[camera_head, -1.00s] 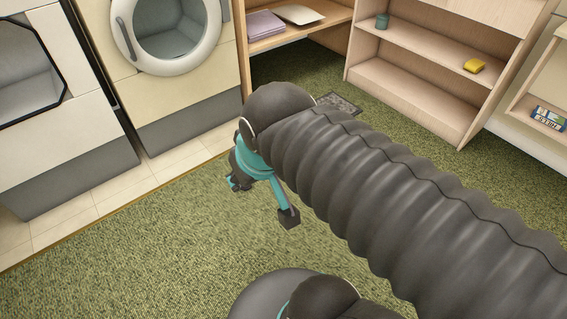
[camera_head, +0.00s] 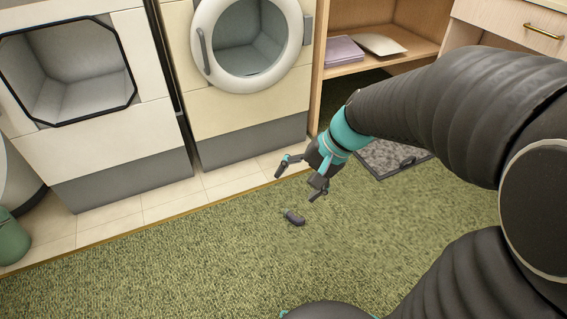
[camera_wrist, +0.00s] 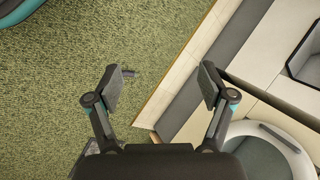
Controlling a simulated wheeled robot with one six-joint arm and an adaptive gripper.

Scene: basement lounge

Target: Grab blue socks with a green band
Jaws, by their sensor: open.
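A small dark blue-grey bundle with a greenish end (camera_head: 294,217), which looks like the socks, lies on the green carpet. The band is too small to make out clearly. My gripper (camera_head: 299,182) is open and empty, its fingers spread above and just beyond the bundle in the head view. In the wrist view the bundle (camera_wrist: 131,73) shows right beside the inner side of the left finger, between the two fingers of my gripper (camera_wrist: 160,84), and part of it may be hidden by that finger.
Two front-loading machines (camera_head: 250,115) (camera_head: 90,155) stand at the back on a pale tiled strip (camera_head: 170,207). A wooden shelf (camera_head: 350,58) holds a purple folded item (camera_head: 343,50). A grey mat (camera_head: 390,158) lies behind my arm. The carpet (camera_head: 180,270) at front left is clear.

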